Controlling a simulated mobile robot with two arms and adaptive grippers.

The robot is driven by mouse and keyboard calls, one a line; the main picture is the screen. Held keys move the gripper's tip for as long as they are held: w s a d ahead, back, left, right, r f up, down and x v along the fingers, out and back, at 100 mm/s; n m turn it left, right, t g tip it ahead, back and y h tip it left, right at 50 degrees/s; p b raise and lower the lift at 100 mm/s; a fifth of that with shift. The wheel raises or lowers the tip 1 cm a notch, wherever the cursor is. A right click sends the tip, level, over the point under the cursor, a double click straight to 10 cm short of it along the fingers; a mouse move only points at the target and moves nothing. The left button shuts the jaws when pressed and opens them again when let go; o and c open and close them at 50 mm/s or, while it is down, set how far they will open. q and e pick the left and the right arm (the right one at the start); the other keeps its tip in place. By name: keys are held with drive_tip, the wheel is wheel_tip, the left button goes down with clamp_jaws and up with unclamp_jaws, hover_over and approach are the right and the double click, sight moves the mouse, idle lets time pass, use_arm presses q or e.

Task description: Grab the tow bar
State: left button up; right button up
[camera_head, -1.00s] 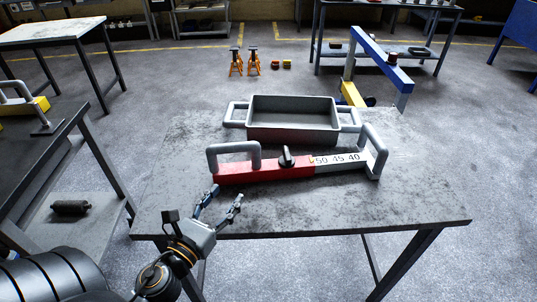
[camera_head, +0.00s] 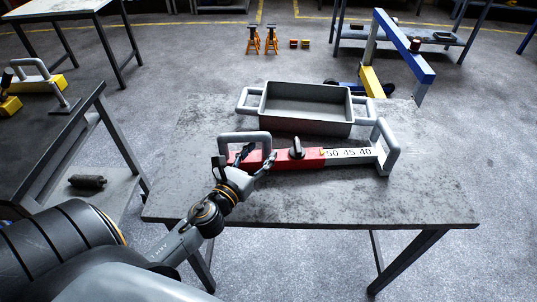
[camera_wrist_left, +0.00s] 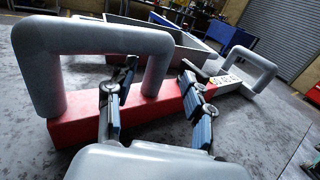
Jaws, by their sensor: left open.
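The tow bar (camera_head: 280,157) lies on the worktable, a red bar with a pale scale marked 50 45 40, a dark knob and a grey loop handle at each end. It also shows in the left wrist view (camera_wrist_left: 78,128), with the near grey handle (camera_wrist_left: 100,40) standing up at left. My left gripper (camera_head: 248,160) is open at the red part, by the left handle. My right gripper is not in view.
A grey tray with side handles (camera_head: 305,127) stands just behind the bar. The worktable (camera_head: 400,205) is bare at front and right. A dark bench (camera_head: 60,150) stands at left. A blue and yellow crane-like frame (camera_head: 402,48) stands behind the table.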

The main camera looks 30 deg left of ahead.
sight(264, 146)
use_arm(q)
drive_tip(key=w, duration=0.3)
drive_tip(key=w+p, duration=0.1)
drive_tip(key=shift+w+a+r, duration=0.1)
drive_tip(key=shift+w+a, duration=0.15)
clamp_jaws()
idle(0.4)
drive_tip(key=shift+r, duration=0.2)
